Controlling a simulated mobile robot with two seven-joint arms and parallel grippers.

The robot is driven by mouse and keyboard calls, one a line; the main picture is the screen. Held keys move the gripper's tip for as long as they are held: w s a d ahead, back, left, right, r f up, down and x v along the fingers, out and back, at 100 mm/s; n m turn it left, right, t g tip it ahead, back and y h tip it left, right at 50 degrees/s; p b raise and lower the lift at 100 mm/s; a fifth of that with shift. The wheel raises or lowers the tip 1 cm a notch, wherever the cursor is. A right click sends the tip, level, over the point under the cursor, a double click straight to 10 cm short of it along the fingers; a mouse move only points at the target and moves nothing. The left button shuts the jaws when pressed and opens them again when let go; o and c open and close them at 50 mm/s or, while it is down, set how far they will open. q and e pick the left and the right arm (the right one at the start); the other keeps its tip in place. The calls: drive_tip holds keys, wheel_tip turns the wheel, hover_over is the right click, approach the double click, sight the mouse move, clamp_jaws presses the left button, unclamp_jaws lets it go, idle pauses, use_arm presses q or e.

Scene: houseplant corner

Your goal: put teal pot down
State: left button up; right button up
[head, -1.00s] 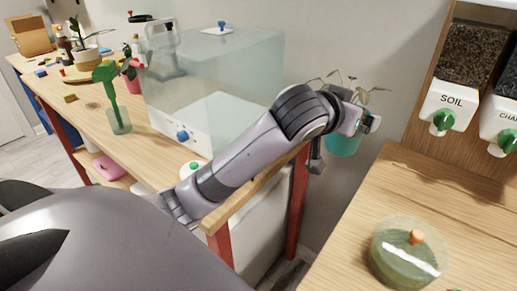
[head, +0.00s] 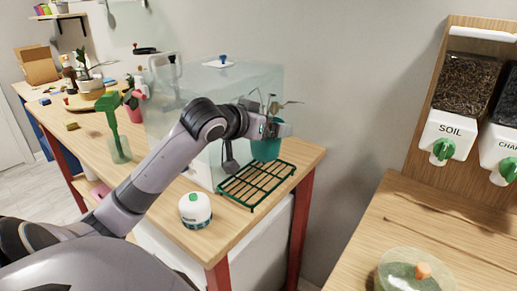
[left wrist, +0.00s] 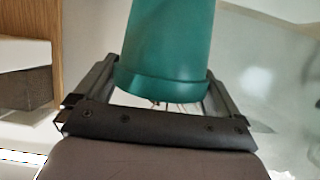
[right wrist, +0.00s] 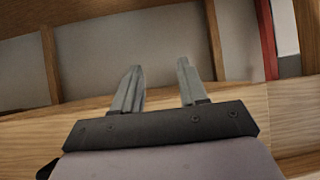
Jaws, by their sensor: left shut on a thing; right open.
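The teal pot (head: 265,150) holds a sparse plant with thin leaves. My left gripper (head: 268,130) is shut on it near the rim, over the back part of a green wire rack (head: 257,185) on the wooden bench. I cannot tell whether the pot's base touches the rack. In the left wrist view the teal pot (left wrist: 168,45) sits between the two fingers, its rim toward the palm. My right gripper (right wrist: 160,88) shows only in its own wrist view, open and empty, in front of wooden boards.
A clear box (head: 215,100) stands left of the rack. A second wooden surface (head: 400,215) with a round container (head: 415,272) is at right.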

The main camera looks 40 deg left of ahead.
sight(258, 148)
use_arm(q)
drive_tip(key=shift+s+a, duration=0.15)
drive_tip(key=shift+a, duration=0.85)
drive_tip(key=f, duration=0.2)
drive_tip(key=shift+d+f, duration=0.2)
drive_tip(key=shift+f, duration=0.15)
drive_tip(key=shift+f+b, duration=0.3)
drive_tip(key=shift+f, duration=0.1)
drive_tip(key=shift+a+f, duration=0.2)
drive_tip(key=shift+f, duration=1.5)
drive_tip(key=shift+f, duration=0.1)
drive_tip(key=o, duration=0.9)
drive_tip(key=shift+f, duration=0.1)
drive_tip(key=shift+c, duration=0.2)
